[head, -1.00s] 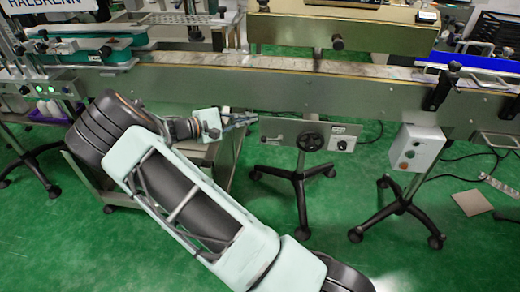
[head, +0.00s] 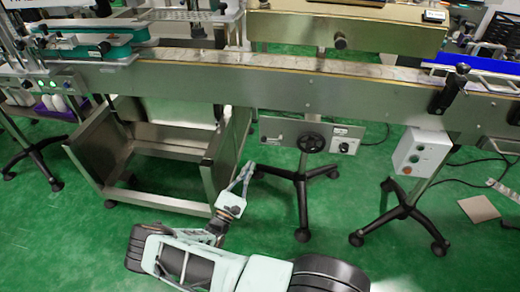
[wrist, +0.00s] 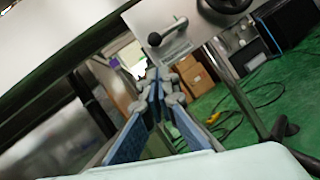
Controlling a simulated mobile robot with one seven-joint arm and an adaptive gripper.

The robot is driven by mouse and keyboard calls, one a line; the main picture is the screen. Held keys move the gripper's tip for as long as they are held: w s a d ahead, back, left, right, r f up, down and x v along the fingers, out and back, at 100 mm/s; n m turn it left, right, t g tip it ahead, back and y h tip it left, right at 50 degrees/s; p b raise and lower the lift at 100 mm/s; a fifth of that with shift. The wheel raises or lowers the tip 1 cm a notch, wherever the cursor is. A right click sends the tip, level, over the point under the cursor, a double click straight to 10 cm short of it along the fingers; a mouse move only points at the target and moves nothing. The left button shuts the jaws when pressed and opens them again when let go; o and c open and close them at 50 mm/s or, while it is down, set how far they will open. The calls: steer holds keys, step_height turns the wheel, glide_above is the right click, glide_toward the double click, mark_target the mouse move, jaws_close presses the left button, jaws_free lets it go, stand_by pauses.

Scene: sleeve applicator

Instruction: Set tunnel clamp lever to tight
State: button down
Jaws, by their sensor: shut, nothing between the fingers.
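A grey panel (head: 325,128) under the conveyor carries a small lever at its left part. In the wrist view this lever (wrist: 167,33) is a bar with a dark rounded knob at its left end, above a small label I cannot read. Which setting it stands at I cannot tell. I take it for the clamp lever. My gripper (head: 249,167) is below and left of the panel, pointing up toward it. In the wrist view my gripper (wrist: 159,78) is shut and empty, its tips below the lever and apart from it.
A black handwheel (head: 311,142) sits right of the lever on the panel. The conveyor (head: 290,87) runs above. A steel frame cart (head: 212,160) stands left of my gripper. A wheeled stand (head: 301,195) is under the panel. A white control box (head: 420,150) is farther right.

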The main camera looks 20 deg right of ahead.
mark_target(272, 140)
steer(key=f+n+t+y, duration=0.1)
steer(key=s+f+n+t+y, duration=0.1)
steer(key=f, duration=0.1)
steer(key=s+f+n+t+y, duration=0.1)
steer(key=n, duration=0.1)
steer(key=shift+d+f+t, duration=0.15)
steer(key=shift+f+t, duration=0.2)
steer(key=shift+t, duration=0.05)
steer(key=w+d+r, duration=0.6)
steer(key=r, duration=0.2)
steer(key=shift+b, duration=0.45)
